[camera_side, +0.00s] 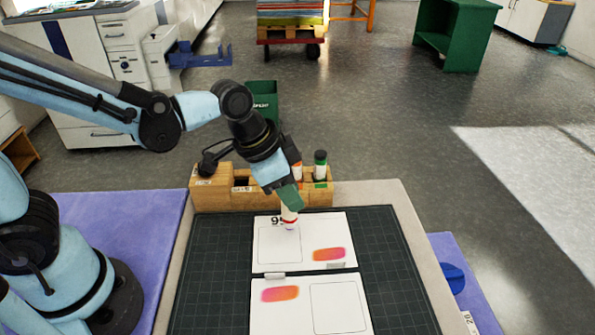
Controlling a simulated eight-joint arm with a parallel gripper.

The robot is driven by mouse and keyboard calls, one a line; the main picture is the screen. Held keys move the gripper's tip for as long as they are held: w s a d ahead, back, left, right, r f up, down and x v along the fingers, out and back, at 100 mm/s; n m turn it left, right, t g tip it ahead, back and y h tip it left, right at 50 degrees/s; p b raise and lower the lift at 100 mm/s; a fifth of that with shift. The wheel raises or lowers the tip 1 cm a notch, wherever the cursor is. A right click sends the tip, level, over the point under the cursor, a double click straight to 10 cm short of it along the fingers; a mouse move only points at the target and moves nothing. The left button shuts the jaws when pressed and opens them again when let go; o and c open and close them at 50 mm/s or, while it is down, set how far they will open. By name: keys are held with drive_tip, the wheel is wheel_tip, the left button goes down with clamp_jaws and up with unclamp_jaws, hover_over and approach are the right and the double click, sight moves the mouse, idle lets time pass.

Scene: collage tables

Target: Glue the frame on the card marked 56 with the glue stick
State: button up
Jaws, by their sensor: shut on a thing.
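My gripper (288,200) is shut on a white glue stick with a red band (289,218), pointing down over the upper card. The upper white card (313,259) has a thin outlined frame (280,245) on its left and an orange-pink patch at lower right. Its printed number begins with a 9-like figure; the stick hides the rest. The stick's lower end is at the frame's top right corner; I cannot tell whether it touches. The lower card (300,313) has a patch at left and a frame (338,308) at right; no number shows on it.
A wooden rack (207,190) behind the cards holds a green stick with a dark top (320,166) and an orange-red one, partly hidden. The dark gridded mat (395,280) is clear on both sides. Small pale clips lie at the cards' edges.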

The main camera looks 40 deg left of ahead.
drive_tip(key=shift+f, duration=0.6)
idle(0.7)
drive_tip(key=shift+s+d, duration=1.25)
